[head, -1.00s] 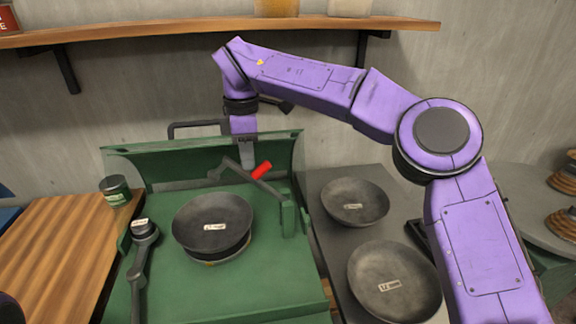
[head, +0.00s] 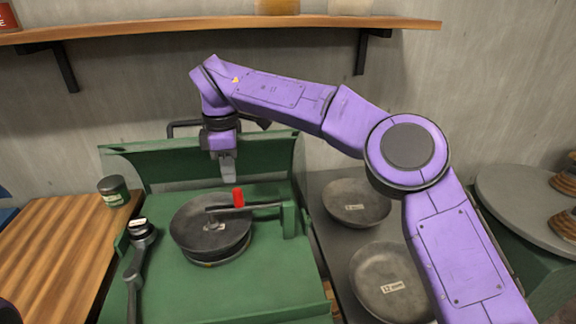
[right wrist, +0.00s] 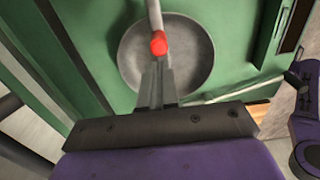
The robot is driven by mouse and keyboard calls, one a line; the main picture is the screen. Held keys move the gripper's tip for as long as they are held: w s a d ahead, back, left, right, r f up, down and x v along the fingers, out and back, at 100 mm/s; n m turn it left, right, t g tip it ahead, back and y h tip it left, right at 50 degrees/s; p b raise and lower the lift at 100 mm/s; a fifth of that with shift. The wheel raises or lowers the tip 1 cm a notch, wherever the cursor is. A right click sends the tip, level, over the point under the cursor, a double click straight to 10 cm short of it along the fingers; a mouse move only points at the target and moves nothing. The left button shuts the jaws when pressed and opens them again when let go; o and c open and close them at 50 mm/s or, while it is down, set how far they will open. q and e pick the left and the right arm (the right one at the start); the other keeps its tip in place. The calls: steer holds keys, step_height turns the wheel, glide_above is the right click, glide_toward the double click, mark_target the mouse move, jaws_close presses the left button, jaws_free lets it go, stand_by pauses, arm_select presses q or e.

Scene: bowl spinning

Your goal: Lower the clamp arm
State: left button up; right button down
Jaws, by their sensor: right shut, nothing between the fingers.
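The clamp arm (head: 231,209) is a dark bar with a red handle tip (head: 238,197). It runs level from its green post (head: 289,220) at the right to over the middle of the dark bowl (head: 190,222) on the green machine (head: 260,279). In the right wrist view the red tip (right wrist: 158,43) shows over the bowl (right wrist: 195,70), just beyond my fingers. My right gripper (head: 228,180) is shut and empty, pointing down just behind and above the red tip. Whether they touch is unclear. My left gripper is not in view.
A green jar (head: 112,189) sits on the wooden table (head: 50,236). Two more bowls (head: 357,202) lie on the grey surface at right. A shelf (head: 200,30) runs above.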

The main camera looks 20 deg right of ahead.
steer(key=shift+s+r, duration=0.1)
steer(key=shift+r, duration=0.15)
step_height(320, 180, up, 12)
steer(key=p, duration=0.9)
steer(key=shift+f+p, duration=0.15)
steer(key=shift+p, duration=0.15)
